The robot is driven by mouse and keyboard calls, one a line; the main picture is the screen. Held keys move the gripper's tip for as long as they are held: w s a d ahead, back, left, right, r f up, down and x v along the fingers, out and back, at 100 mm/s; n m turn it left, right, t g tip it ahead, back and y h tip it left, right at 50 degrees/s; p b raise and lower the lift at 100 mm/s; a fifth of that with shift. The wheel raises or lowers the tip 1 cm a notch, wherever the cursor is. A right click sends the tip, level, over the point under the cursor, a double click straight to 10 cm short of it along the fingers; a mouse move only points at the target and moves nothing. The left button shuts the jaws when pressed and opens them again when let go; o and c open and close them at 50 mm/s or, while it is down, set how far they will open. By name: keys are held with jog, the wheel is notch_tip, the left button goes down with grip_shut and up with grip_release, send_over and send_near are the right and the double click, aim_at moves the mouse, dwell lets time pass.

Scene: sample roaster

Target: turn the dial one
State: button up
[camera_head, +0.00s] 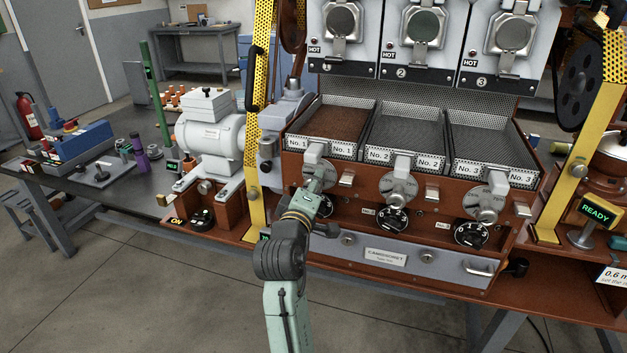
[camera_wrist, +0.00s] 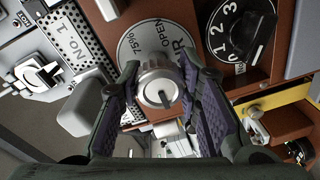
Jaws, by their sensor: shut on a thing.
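My gripper (camera_head: 317,184) is at the first column of the roaster, below the tray marked No. 1 (camera_head: 338,126). In the wrist view my gripper (camera_wrist: 160,100) is shut on a silver round knob (camera_wrist: 158,86) with a dark slot. The knob stands in front of a grey disc (camera_wrist: 148,42) lettered AIR, OPEN and 75%. A black numbered dial (camera_wrist: 238,32) with a pointer lies beside the disc, apart from the fingers. In the head view this dial (camera_head: 324,207) is partly hidden by my gripper.
A pale block-shaped handle (camera_wrist: 82,112) is close beside my left finger in the wrist view. The second dial (camera_head: 392,219) and third dial (camera_head: 471,233) are to the right. A yellow post (camera_head: 256,150) stands at the left. Open floor lies in front.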

jog(key=n, duration=0.5)
jog(key=shift+h, duration=0.3)
jog(key=shift+n, duration=0.3)
jog(key=o, duration=1.2)
jog(key=shift+c, duration=0.2)
jog(key=v, duration=1.2)
jog(key=shift+r, duration=0.15)
